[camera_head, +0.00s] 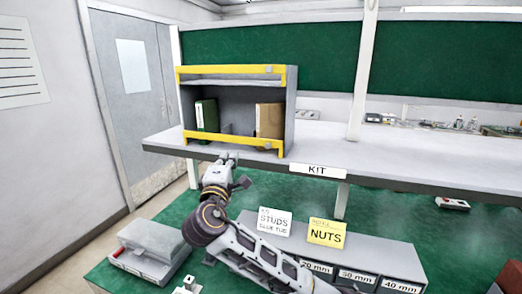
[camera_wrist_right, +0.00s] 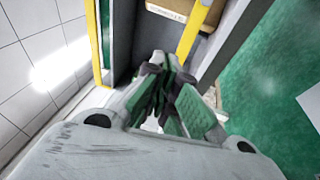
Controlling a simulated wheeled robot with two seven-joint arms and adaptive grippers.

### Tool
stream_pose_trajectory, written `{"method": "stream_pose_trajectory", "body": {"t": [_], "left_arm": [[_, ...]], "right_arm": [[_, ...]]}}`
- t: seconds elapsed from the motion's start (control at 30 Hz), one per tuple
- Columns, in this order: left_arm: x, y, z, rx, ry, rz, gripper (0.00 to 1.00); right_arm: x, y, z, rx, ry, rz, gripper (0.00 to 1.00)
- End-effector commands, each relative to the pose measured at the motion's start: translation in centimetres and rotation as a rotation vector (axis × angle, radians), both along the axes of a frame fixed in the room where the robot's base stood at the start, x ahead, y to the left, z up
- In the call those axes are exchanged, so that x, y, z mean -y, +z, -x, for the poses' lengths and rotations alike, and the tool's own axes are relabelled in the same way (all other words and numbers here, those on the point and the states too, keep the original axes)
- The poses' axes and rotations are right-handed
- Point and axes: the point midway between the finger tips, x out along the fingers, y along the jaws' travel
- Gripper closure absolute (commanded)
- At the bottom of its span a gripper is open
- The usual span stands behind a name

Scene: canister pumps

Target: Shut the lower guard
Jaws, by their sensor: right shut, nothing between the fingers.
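The grey cabinet (camera_head: 291,105) stands on the white shelf and has two yellow guard bars across its front. The lower guard (camera_head: 225,142) lies low along the front edge of the bottom compartment, leaving the opening above it clear. The upper guard (camera_head: 222,70) runs along the top front edge. My right gripper (camera_head: 230,158) is just below the lower guard, at the front of the cabinet; contact cannot be told. In the right wrist view its fingers (camera_wrist_right: 168,97) are together and empty, with yellow bar parts beyond them. My left gripper is not in view.
A green binder (camera_head: 206,115) and a tan binder (camera_head: 269,120) stand inside the cabinet. Below are a grey box (camera_head: 152,241), STUDS (camera_head: 274,221) and NUTS (camera_head: 326,233) cards, and labelled bins (camera_head: 400,262).

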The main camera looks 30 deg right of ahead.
Motion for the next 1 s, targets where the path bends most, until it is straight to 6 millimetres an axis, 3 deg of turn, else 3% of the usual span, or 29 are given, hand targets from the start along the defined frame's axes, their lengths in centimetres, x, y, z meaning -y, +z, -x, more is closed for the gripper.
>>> {"method": "stream_pose_trajectory", "body": {"t": [0.53, 1.0], "left_arm": [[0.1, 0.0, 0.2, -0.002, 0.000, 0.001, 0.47], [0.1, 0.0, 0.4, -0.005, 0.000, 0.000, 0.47]], "right_arm": [[3.5, -2.7, 2.8, -0.079, -0.197, -0.102, 1.00], [3.9, -3.2, 3.2, -0.098, -0.224, -0.118, 1.00]]}}
